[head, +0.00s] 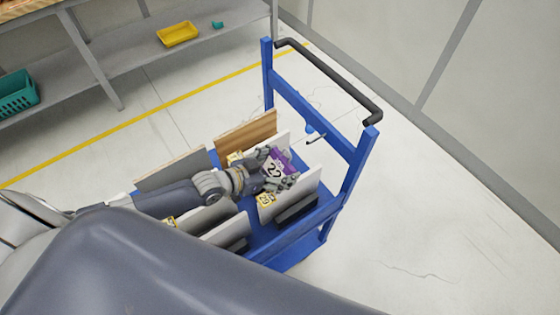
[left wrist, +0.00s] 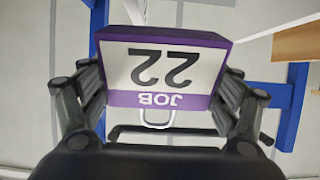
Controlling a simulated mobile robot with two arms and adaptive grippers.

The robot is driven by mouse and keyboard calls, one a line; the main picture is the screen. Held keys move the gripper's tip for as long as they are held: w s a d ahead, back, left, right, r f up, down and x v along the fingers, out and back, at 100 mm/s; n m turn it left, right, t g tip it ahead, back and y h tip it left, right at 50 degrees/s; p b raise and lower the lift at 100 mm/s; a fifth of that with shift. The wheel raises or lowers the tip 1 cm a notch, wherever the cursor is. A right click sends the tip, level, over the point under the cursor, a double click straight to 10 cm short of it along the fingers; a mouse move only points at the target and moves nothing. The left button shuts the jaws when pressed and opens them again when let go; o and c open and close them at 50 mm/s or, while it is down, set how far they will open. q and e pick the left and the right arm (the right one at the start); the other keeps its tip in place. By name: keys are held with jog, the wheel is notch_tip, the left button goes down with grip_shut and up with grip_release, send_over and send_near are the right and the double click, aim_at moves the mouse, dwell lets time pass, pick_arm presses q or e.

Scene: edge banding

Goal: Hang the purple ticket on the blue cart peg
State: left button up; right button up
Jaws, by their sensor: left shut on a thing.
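The purple ticket (head: 275,168) has a white label reading 22. My left gripper (head: 275,178) is shut on it and holds it over the cart's panels. In the left wrist view the ticket (left wrist: 165,70) sits between the two fingers of the left gripper (left wrist: 165,95), its label upside down, with a pale wire loop at its lower edge in the picture. The blue cart (head: 353,175) has a frame with a black handle. A short dark peg (head: 316,140) sticks out from its crossbar, right of and above the ticket in the head view, apart from it. My right gripper is not in view.
Several upright panels stand on the cart, including a wood-coloured one (head: 246,134) and a white one (head: 290,194). A grey shelf (head: 135,58) holds a yellow tray (head: 178,34) and a teal basket (head: 17,93). The floor right of the cart is clear.

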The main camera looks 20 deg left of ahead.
pick_arm(q)
jog(key=shift+w, duration=0.2)
jog(key=shift+w+d+f+b, duration=0.1)
jog(key=shift+w+d+b, duration=0.1)
jog(key=shift+w+b, duration=0.2)
jog(key=w+d+f+b, duration=0.1)
jog(key=w+d+b, duration=0.3)
jog(key=w, duration=0.4)
jog(key=shift+d+f+b, duration=0.25)
jog(key=shift+d+b, duration=0.1)
jog(key=shift+d, duration=0.35)
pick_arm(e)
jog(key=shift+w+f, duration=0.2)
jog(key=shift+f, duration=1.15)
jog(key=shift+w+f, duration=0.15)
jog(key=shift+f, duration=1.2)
pick_arm(q)
jog(key=o, duration=0.7)
